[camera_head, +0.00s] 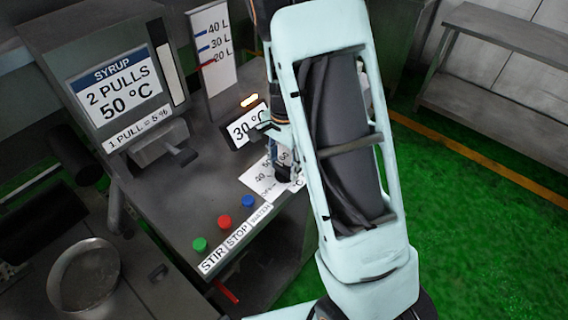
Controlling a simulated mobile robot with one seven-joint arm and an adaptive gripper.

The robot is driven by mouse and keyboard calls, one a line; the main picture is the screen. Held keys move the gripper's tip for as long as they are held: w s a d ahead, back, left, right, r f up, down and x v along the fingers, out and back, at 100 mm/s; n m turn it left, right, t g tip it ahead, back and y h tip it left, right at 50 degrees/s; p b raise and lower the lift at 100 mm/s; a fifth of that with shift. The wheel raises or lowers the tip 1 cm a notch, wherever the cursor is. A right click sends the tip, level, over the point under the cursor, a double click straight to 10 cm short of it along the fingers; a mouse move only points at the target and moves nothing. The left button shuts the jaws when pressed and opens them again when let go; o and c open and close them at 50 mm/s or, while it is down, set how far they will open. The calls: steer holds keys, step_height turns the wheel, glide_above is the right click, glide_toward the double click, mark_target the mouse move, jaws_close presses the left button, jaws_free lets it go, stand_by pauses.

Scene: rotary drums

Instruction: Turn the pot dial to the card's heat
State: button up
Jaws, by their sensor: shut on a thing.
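The order card (110,92) on the upright panel at left reads "SYRUP, 2 PULLS, 50 °C". A small display (249,122) on the console reads "30 °C", with a lit orange lamp above it. The pot dial's white scale plate (262,181) lies on the console top; "40", "50" and "60" show on it. My gripper (284,172) is over the plate, at the dial, and is shut on the dial knob. The knob itself is mostly hidden by my gripper and arm, so its pointer cannot be read.
Green, red and blue buttons (224,222) sit on the console front, labelled STIR, STOP and WATER. A lever block (150,146) stands below the card. A level gauge (213,58) rises behind the display. A round metal pan (84,276) is at lower left. Green floor (480,210) is open at right.

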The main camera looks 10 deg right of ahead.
mark_target(284, 166)
steer(key=shift+w, duration=0.1)
steer(key=o, duration=1.2)
steer(key=shift+c, duration=0.2)
step_height(284, 166, up, 12)
